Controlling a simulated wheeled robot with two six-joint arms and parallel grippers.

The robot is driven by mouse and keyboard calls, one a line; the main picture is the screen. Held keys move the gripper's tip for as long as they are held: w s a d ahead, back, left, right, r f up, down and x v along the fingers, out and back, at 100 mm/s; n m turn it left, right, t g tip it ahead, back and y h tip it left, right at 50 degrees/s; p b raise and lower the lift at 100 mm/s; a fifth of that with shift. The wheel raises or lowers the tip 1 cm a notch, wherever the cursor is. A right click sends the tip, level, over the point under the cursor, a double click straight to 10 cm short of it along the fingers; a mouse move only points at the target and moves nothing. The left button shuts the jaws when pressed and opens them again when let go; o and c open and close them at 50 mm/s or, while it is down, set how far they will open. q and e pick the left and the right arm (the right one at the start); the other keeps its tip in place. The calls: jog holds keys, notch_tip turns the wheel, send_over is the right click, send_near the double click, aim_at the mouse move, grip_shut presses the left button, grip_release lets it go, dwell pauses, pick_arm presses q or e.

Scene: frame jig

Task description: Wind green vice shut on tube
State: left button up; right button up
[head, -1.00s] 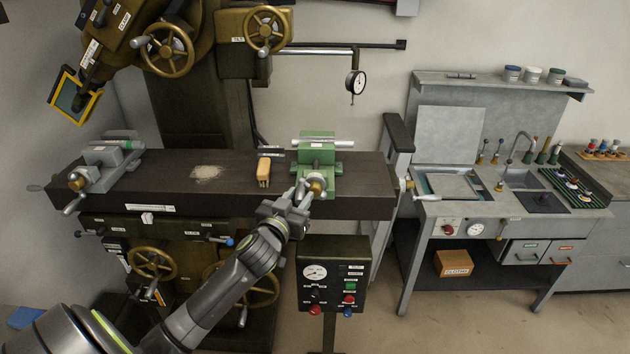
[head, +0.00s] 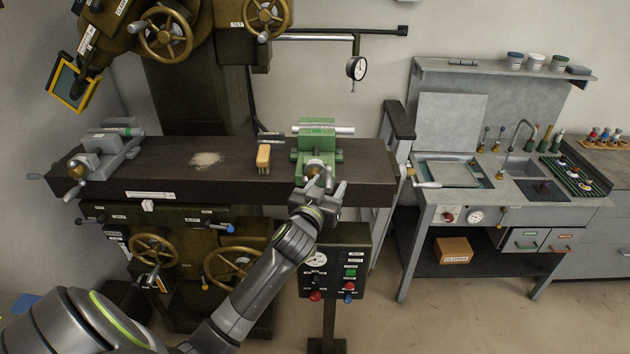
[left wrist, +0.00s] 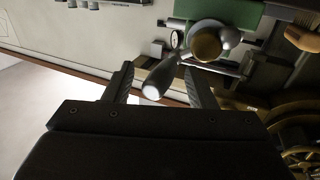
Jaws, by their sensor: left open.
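The green vice (head: 318,140) stands on the right part of the dark machine table. A pale tube (head: 342,130) lies across it at its back and sticks out on both sides. The vice's brass hub (head: 315,172) faces me and shows close up in the left wrist view (left wrist: 206,44). A grey crank handle (left wrist: 160,78) slants down from this hub, its pale end between my fingers. My left gripper (head: 325,187) is at the front of the vice, just below the hub. In the left wrist view its fingers (left wrist: 160,85) are open, apart on either side of the handle.
A grey vice (head: 100,160) sits at the table's left end. A wooden-handled brush (head: 263,158) stands just left of the green vice. A control box (head: 336,268) is below the table's front edge. A dial gauge (head: 356,68) hangs behind. A sink bench (head: 480,200) stands at right.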

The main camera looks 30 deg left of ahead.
pick_arm(q)
jog(key=shift+s, duration=0.1)
jog(key=s+d+p, duration=0.1)
jog(key=s, duration=0.6)
jog(key=shift+d+p, duration=0.25)
jog(key=shift+p, duration=0.15)
jog(key=shift+s, duration=0.1)
jog(key=s+a+f+g+b, duration=0.1)
jog(key=s+f+g+b, duration=0.25)
jog(key=f, duration=1.05)
jog(key=s+f+m+g+h+b, duration=0.15)
jog(key=s+f, duration=0.25)
jog(key=f, duration=1.1)
jog(key=s+a+f+g+y+b, duration=0.1)
jog(key=s+f+g+b, duration=0.25)
jog(key=f, duration=1.05)
jog(key=s+d+f+g+h+b, duration=0.1)
jog(key=s+f+g+b, duration=0.25)
jog(key=s+f, duration=1.15)
jog(key=s+d+f+g+b, duration=0.1)
jog(key=s+f+g, duration=0.1)
jog(key=s+f, duration=0.4)
jog(key=s+d+f+g+b, duration=0.1)
jog(key=s+f, duration=0.5)
jog(key=s, duration=0.8)
jog(key=shift+d+f+g+h, duration=0.25)
jog(key=shift+d+g+h, duration=0.25)
jog(key=shift+g, duration=0.2)
